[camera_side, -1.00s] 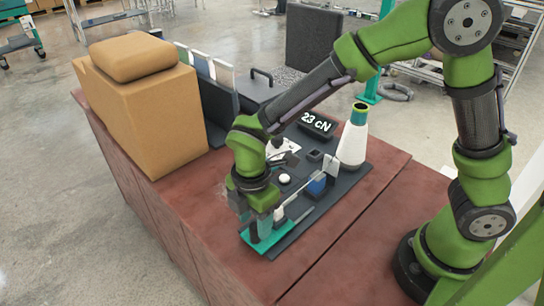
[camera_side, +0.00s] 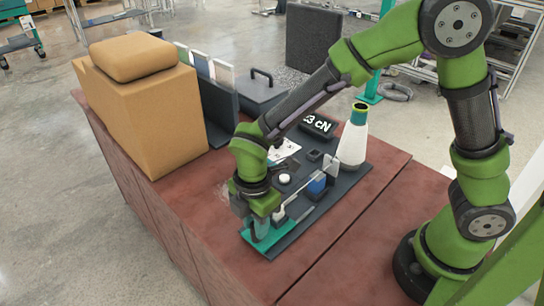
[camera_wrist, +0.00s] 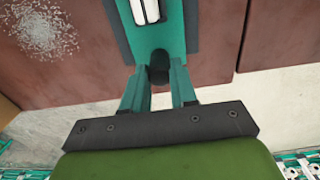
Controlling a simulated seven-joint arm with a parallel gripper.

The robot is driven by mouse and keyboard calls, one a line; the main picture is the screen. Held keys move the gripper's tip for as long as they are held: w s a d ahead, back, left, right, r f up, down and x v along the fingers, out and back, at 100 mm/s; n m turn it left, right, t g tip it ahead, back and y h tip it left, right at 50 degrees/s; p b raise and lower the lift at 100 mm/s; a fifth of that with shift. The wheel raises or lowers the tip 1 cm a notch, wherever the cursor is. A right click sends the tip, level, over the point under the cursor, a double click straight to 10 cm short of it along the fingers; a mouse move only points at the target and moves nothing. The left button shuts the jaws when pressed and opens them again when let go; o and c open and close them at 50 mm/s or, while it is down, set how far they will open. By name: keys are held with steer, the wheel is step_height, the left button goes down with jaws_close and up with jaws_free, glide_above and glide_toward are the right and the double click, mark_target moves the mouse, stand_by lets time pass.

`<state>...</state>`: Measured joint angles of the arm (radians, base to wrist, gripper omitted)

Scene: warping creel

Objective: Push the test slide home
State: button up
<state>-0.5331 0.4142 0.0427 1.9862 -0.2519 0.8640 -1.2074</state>
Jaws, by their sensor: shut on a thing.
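The test slide (camera_side: 280,232) is a teal strip at the near-left end of a dark instrument plate on the bench. In the wrist view, the teal strip (camera_wrist: 172,38) runs up from between my fingertips. A dark round knob (camera_wrist: 159,70) stands at its near end. My gripper (camera_side: 261,228) is low over this end, pointing down. In the wrist view, my gripper (camera_wrist: 159,80) has its two teal fingers on either side of the knob, shut on it. In the side view my fingers and wrist hide the knob.
On the plate stand a blue block (camera_side: 317,184), a white button (camera_side: 285,178) and a white cone (camera_side: 353,140) with a teal top. A dark display (camera_side: 319,124) reads cN, partly covered by my arm. A tan box (camera_side: 140,100) stands left. The bench front is clear.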

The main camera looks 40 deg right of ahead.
steer(key=shift+d, duration=3.55)
steer(key=o, duration=0.7)
steer(key=shift+o, duration=0.2)
steer(key=shift+r, duration=0.1)
steer(key=shift+r, duration=3.4)
